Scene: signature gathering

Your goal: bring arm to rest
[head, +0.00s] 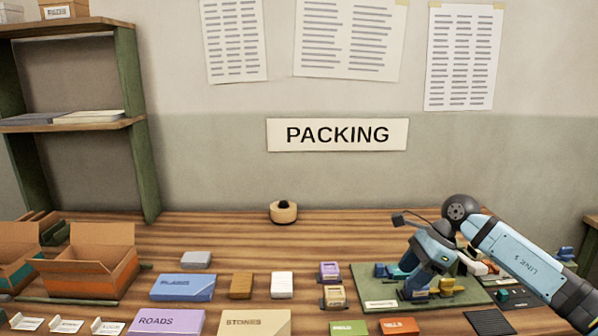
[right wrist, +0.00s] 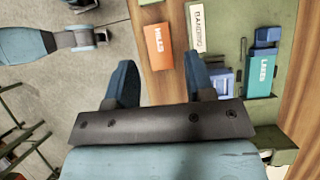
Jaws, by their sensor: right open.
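My right arm (head: 515,255) comes in from the right in the head view. Its gripper (head: 414,282) points down over the green mat (head: 358,273) at the right of the table. Pieces on the mat partly merge with the gripper in that view, so its fingertips are hard to make out. In the right wrist view the gripper (right wrist: 161,78) has its two blue fingers spread apart, with nothing between them. No left gripper shows in the head view. A light blue part (right wrist: 30,42) at the left of the wrist view cannot be made out clearly.
An orange MILLS box (right wrist: 158,46), a cream label card (right wrist: 195,28) and a teal LEAS box (right wrist: 262,74) lie near the fingers. Left of the mat stand several small boxes and an open carton (head: 90,268). A round tan object (head: 284,212) stands at the back.

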